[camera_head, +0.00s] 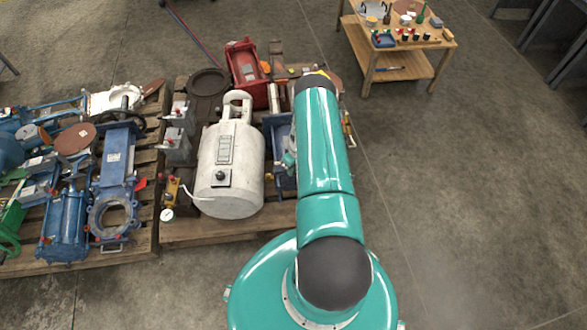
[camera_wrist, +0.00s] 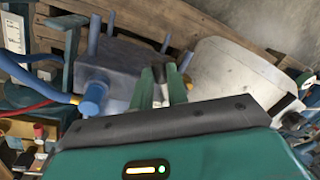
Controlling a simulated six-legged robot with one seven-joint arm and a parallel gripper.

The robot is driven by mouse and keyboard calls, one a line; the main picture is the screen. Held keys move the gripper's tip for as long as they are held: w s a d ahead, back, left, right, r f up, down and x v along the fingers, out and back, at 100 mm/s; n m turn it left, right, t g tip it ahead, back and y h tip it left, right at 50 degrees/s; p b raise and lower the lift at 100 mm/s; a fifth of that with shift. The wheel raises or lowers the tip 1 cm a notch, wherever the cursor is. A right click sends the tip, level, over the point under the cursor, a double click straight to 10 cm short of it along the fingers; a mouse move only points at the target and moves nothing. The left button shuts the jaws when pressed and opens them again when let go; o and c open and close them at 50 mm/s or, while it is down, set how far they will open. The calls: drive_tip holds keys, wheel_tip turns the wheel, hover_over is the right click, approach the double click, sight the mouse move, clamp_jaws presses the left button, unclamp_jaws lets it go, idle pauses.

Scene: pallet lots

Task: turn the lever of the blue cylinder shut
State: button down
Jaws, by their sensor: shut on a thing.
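In the wrist view, my gripper (camera_wrist: 161,75) has its two green fingers closed on a slim dark and pale piece (camera_wrist: 164,92), which looks like the lever; the fingers hide most of it. Just beyond and left of the fingers is a blue-grey block (camera_wrist: 122,66) with upright rods. A short blue fitting (camera_wrist: 94,98) stands out from it at the left. In the head view, a blue body (camera_head: 280,150) on the right pallet is partly covered by my arm, and my gripper is hidden there.
A white tank (camera_head: 230,165) stands left of my arm on the pallet (camera_head: 195,232), with a red part (camera_head: 246,72) behind. The left pallet holds several blue valves (camera_head: 112,190). A wooden table (camera_head: 400,48) is at the back right. Floor right of my arm is clear.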

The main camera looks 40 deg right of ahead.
drive_tip(key=shift+w+a+m+t+h, duration=0.3)
drive_tip(key=shift+w+a+m, duration=0.5)
drive_tip(key=shift+m, duration=1.75)
drive_tip(key=shift+w+a+m+t+h, duration=0.35)
drive_tip(key=shift+a+m, duration=0.7)
drive_tip(key=shift+m, duration=1.45)
drive_tip(key=shift+w+a+m+t+h, duration=0.15)
drive_tip(key=shift+w+a+m+t, duration=0.6)
drive_tip(key=shift+m, duration=1.8)
drive_tip(key=shift+s+a+g, duration=0.1)
drive_tip(key=shift+a+g, duration=0.1)
drive_tip(key=shift+g, duration=0.1)
drive_tip(key=c, duration=1.4)
unclamp_jaws()
drive_tip(key=shift+o, duration=0.2)
drive_tip(key=shift+r, duration=0.1)
wheel_tip(320, 180, up, 13)
drive_tip(key=s, duration=0.2)
drive_tip(key=shift+s+d+r, duration=0.2)
drive_tip(key=shift+s+d, duration=0.05)
drive_tip(key=shift+d, duration=0.05)
